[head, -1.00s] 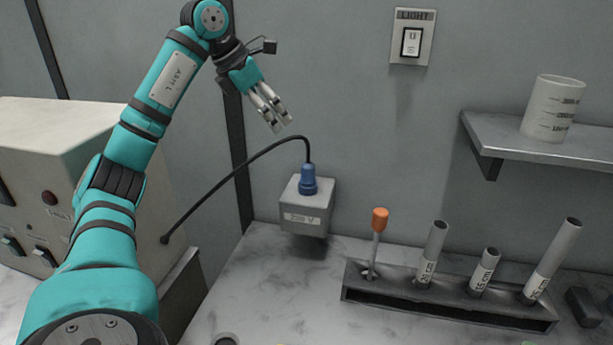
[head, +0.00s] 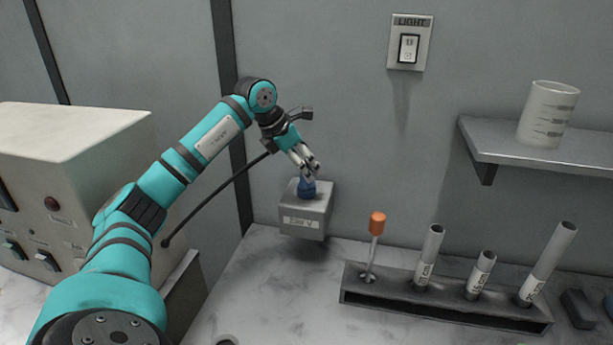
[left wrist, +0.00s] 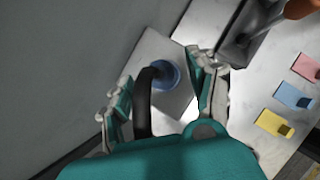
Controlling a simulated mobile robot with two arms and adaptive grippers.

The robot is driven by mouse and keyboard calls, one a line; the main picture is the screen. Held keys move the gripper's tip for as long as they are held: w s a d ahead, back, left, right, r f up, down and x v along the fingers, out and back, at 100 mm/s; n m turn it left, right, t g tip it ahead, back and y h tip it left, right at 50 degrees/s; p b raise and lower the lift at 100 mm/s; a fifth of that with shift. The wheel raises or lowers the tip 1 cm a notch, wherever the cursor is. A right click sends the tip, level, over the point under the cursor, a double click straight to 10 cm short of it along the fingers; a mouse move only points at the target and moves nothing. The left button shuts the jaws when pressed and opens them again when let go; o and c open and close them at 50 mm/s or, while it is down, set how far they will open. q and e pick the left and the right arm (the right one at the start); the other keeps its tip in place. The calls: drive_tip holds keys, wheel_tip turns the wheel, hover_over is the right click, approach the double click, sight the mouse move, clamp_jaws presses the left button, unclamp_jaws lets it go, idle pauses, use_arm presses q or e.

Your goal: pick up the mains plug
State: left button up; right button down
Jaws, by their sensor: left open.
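The blue mains plug (head: 307,188) stands upright in the top of the grey 230 V socket box (head: 304,222) on the wall. Its black cable runs left to the cream cabinet. My left gripper (head: 312,174) is just above the plug, pointing down, with its fingers partly hiding the plug's top. In the left wrist view the plug (left wrist: 166,75) and its dark cable lie between the two spread fingers (left wrist: 160,102). The fingers are open, and I see no grip on the plug. My right gripper is not in view.
A rack (head: 440,299) with an orange-capped rod and several grey tubes stands right of the socket box. A shelf (head: 545,150) with a white beaker (head: 548,114) is at the right. The cream cabinet (head: 70,170) stands at the left. The bench in front of the box is clear.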

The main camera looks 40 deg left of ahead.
use_arm(q)
drive_tip(key=shift+x, duration=1.1)
drive_tip(key=shift+r, duration=0.1)
clamp_jaws()
